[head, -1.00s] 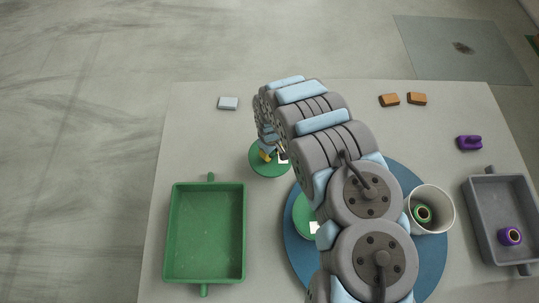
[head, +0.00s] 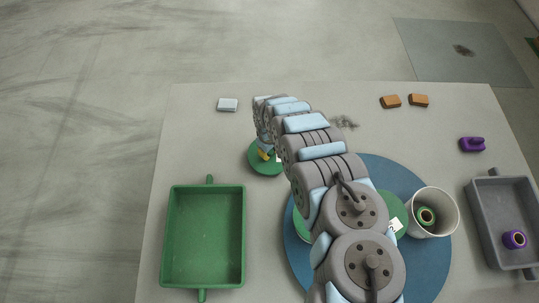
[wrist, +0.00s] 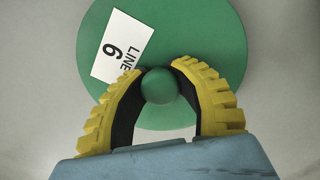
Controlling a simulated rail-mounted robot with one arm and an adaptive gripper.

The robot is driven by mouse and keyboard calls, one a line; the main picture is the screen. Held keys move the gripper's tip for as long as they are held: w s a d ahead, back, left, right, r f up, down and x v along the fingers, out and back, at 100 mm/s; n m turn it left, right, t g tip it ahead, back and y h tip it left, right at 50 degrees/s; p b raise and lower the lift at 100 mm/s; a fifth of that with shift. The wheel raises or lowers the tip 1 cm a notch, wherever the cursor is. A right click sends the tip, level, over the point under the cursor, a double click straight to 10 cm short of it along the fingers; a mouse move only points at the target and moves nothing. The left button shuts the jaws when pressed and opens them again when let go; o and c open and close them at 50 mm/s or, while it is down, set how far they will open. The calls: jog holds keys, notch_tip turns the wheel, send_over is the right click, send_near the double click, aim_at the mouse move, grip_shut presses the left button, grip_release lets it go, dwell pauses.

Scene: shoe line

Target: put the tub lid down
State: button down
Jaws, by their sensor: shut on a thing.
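The tub lid, a green disc, shows in the head view (head: 262,166) near the table's upper left part, above the green tray. My gripper (wrist: 158,78) is shut on the lid's round green knob (wrist: 159,86), with a yellow finger on each side. The lid (wrist: 206,25) lies flat across the wrist view, with a white "LINE 6" label (wrist: 120,45) on its left part. Whether its underside touches the table, I cannot tell. My arm hides part of the area right of the lid.
A green tray (head: 204,236) stands at left, a grey tray (head: 481,190) at right. On a blue round mat (head: 427,262) are a white cup (head: 448,223) and green items (head: 392,206), partly hidden by my arm. Small blocks lie along the table's back. The table left of the lid is clear.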

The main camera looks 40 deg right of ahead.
jog(key=shift+a+f, duration=0.1)
jog(key=shift+f, duration=1.2)
jog(key=shift+f+b, duration=0.25)
jog(key=shift+b, duration=0.1)
jog(key=c, duration=0.8)
grip_release()
jog(key=shift+r, duration=0.1)
jog(key=shift+r+p, duration=1.65)
jog(key=shift+r, duration=4.55)
jog(key=shift+w, duration=0.15)
